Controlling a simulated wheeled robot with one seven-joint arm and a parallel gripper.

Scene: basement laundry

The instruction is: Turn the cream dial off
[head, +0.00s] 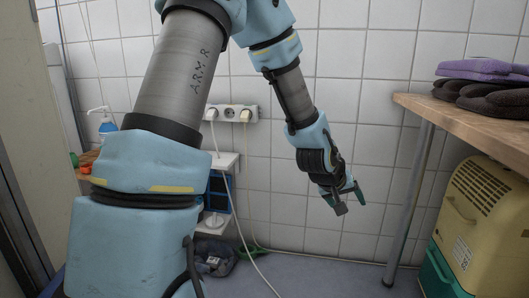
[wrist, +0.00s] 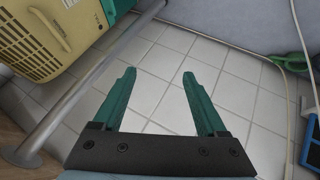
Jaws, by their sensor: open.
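My gripper (head: 349,202) hangs open and empty in front of the tiled wall in the head view, pointing down and right. Its two green fingers also show spread apart in the wrist view (wrist: 159,78), with only floor tiles between them. I cannot make out a cream dial for certain. A small round pale knob-like shape (head: 214,220) sits low behind my arm in the head view, partly hidden and well left of my gripper. A cream, vented appliance (head: 487,207) stands at the right; no dial shows on its visible sides. My gripper touches neither.
A wooden bench (head: 470,126) with a metal leg (head: 409,205) stands at the right, bearing dark and purple folded items. A socket strip (head: 231,113) with plugs is on the wall. A pale cable (head: 246,240) runs down to the floor. Floor below my gripper is clear.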

